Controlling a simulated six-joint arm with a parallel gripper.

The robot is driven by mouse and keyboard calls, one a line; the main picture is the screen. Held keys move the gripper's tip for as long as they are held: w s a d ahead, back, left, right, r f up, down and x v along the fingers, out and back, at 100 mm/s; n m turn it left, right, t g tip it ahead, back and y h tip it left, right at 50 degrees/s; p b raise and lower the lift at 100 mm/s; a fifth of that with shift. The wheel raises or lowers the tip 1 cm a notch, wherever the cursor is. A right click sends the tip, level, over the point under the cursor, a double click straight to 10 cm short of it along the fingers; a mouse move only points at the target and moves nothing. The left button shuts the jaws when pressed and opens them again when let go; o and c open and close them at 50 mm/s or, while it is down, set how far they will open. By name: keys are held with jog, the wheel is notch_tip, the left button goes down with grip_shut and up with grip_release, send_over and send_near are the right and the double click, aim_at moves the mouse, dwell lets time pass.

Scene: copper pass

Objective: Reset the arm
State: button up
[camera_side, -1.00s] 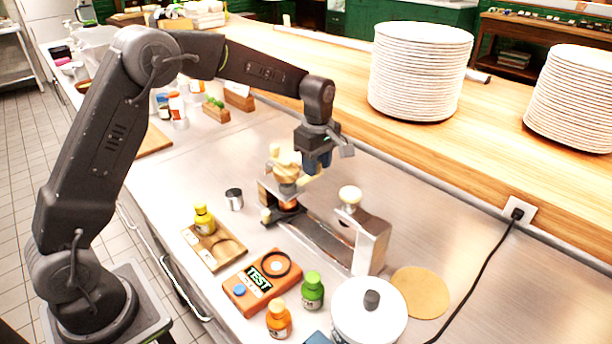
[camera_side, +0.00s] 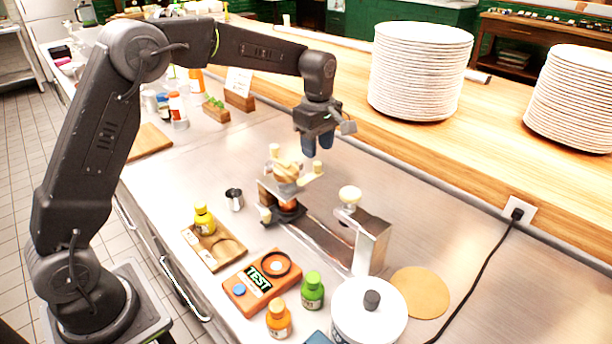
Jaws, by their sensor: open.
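My gripper (camera_side: 318,148) hangs over the steel counter (camera_side: 440,240), pointing down, with its blue-tipped fingers apart and nothing between them. It is above and slightly right of a metal fixture (camera_side: 325,241) that has cream knobs and a copper-coloured part (camera_side: 287,200) at its left end. A gap shows between the fingertips and the fixture's knobs.
A yellow bottle (camera_side: 204,220) stands on a wooden tray (camera_side: 228,262). An orange TEST box (camera_side: 240,298), orange bottle (camera_side: 279,320), green bottle (camera_side: 312,291) and white lidded pot (camera_side: 350,325) stand in front.

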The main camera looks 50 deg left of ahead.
jog(key=shift+r, duration=0.5)
jog(key=shift+s+r, duration=0.1)
jog(key=s+d+r+m+t, duration=0.25)
jog(key=s+r+m, duration=0.6)
jog(key=s, duration=0.55)
jog(key=s+f+m+t, duration=0.2)
jog(key=s+m, duration=0.7)
jog(key=s, duration=0.7)
jog(key=shift+d+f+t, duration=0.2)
jog(key=shift+f+t, duration=0.05)
jog(key=shift+t, duration=0.3)
